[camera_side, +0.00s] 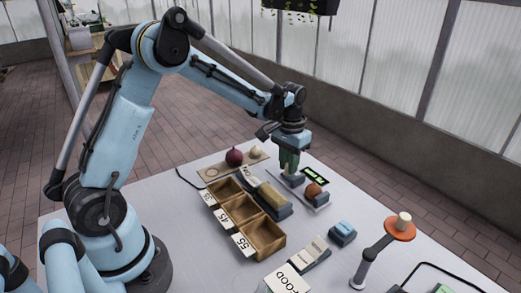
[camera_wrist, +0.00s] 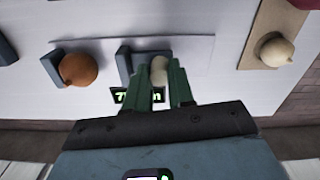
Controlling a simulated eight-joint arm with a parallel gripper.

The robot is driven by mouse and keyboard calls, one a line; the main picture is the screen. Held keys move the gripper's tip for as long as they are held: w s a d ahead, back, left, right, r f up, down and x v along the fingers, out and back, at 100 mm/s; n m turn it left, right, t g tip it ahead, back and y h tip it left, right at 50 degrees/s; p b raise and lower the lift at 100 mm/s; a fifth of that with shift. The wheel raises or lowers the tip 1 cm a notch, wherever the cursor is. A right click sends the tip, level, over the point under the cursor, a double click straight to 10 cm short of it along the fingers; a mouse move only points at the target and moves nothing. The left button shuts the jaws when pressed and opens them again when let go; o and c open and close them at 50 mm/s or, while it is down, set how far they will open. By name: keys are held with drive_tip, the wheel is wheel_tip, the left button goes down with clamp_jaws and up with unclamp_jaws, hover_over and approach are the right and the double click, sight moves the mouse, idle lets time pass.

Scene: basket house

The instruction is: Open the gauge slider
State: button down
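The gauge shows as a flat plate (camera_side: 314,205) with a lit green display (camera_side: 315,176), partly covered by my fingers in the wrist view (camera_wrist: 128,96). A brown onion (camera_wrist: 79,69) lies on it beside a dark jaw (camera_wrist: 52,68). A dark slider block (camera_wrist: 124,62) stands to the right, with a gap between it and the onion. My gripper (camera_wrist: 163,68) has its green fingers down at the slider, apart from each other, with a pale rounded piece (camera_wrist: 159,70) between the tips. Whether they press on it is unclear. My gripper also shows in the side view (camera_side: 289,170).
Wooden bins (camera_side: 241,208) with number cards stand left of the gauge. A board (camera_side: 216,170) at the back holds a red onion (camera_side: 234,156) and a pale onion (camera_side: 257,152). A blue block (camera_side: 343,231) and an orange-topped stand (camera_side: 399,229) are at the right.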

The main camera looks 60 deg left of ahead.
drive_tip(key=shift+a, duration=0.1)
drive_tip(key=shift+a, duration=0.7)
drive_tip(key=c, duration=1.2)
unclamp_jaws()
drive_tip(key=shift+c, duration=0.2)
wheel_tip(320, 180, up, 12)
drive_tip(key=shift+r, duration=0.1)
